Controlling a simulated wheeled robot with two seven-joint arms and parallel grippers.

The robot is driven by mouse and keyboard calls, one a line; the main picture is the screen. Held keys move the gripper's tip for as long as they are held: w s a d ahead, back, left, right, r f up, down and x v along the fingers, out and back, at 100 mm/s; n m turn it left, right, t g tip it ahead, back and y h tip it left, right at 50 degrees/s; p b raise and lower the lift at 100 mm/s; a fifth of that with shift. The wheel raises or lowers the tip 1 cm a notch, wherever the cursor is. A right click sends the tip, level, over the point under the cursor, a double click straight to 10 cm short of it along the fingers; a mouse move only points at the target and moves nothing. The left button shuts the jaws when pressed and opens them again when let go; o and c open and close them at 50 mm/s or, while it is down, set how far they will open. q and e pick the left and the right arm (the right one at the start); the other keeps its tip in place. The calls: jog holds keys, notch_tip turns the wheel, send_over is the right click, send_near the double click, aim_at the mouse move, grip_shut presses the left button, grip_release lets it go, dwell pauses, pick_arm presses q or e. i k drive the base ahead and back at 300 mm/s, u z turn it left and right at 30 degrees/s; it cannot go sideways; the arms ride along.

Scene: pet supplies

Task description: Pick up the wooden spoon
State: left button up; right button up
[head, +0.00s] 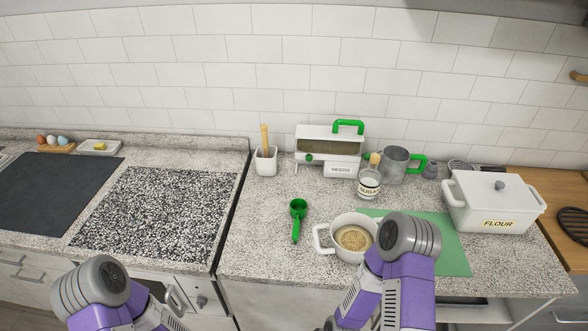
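A light wooden handle (265,137), which looks like that of the wooden spoon, stands upright in a small white square holder (266,163) at the back of the counter, near the wall. Its lower end is hidden inside the holder. My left arm (101,286) shows at the lower left and my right arm (408,240) at the lower right, both well in front of the holder. Neither gripper's fingers can be made out, and nothing of mine touches the handle.
A green scoop (297,216) lies in front of the holder. A white pot (334,228) with grainy contents stands beside my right arm. A sugar jar (369,184), metal mug (394,165), white-green appliance (318,147) and flour box (488,204) stand farther right. The stovetop (152,211) is clear.

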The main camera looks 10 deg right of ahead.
aim_at(263, 127)
jog(key=k, duration=1.3)
jog(key=z, duration=0.95)
jog(key=i, duration=1.4)
jog(key=u, duration=0.4)
